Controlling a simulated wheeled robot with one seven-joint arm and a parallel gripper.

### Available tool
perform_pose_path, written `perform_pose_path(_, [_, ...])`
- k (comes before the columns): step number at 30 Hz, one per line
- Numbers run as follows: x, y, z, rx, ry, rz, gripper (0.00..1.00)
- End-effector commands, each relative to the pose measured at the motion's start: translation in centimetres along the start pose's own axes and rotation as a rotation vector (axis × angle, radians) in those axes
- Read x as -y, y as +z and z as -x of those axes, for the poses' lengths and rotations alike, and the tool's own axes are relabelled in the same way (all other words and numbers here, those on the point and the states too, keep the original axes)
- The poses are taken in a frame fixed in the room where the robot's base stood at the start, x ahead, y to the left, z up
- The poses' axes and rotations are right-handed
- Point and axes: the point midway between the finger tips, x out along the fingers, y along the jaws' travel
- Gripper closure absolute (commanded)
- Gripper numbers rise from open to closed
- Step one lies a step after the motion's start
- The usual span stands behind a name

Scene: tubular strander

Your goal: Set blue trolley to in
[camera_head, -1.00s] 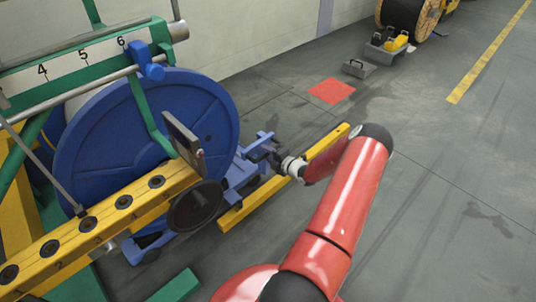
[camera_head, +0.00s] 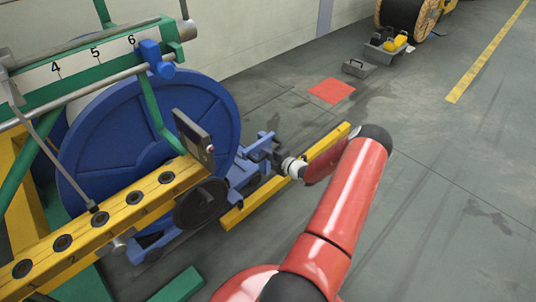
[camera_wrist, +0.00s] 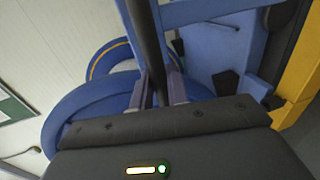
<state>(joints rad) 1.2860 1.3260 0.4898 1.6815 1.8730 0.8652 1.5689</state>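The blue trolley (camera_head: 246,172) stands low on the floor at the right side of the big blue reel (camera_head: 195,130) in the head view. My gripper (camera_head: 274,157) is at the trolley's upright end, at the end of my red arm. In the wrist view, my gripper's two fingers (camera_wrist: 160,90) are closed on a dark bar (camera_wrist: 147,45), the trolley's handle. Blue trolley parts (camera_wrist: 222,45) show beside it. The reel (camera_wrist: 75,105) shows behind the fingers. The head view hides part of the trolley behind the numbered yellow beam (camera_head: 110,222).
A green frame with a numbered scale (camera_head: 85,62) stands over the reel. A yellow rail (camera_head: 255,201) lies on the floor beside the trolley. A red floor patch (camera_head: 332,91) and a grey toolbox (camera_head: 358,68) lie farther back. The floor at the right is clear.

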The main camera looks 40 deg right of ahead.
Motion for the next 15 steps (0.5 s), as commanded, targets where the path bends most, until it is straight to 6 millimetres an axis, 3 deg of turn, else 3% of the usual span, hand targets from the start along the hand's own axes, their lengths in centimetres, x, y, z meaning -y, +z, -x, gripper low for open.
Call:
perform_pose_path(1, [0.13, -0.87, -0.20, -0.017, -0.001, -0.004, 1.00])
perform_pose_path(4, [0.13, -0.87, -0.24, -0.017, -0.001, -0.004, 1.00])
perform_pose_path(5, [0.12, -0.85, -0.25, -0.017, -0.001, -0.004, 0.81])
perform_pose_path(9, [0.09, -0.72, -0.24, -0.014, 0.000, -0.003, 0.65])
perform_pose_path(15, [0.07, -0.56, -0.18, -0.011, 0.000, -0.003, 0.65])
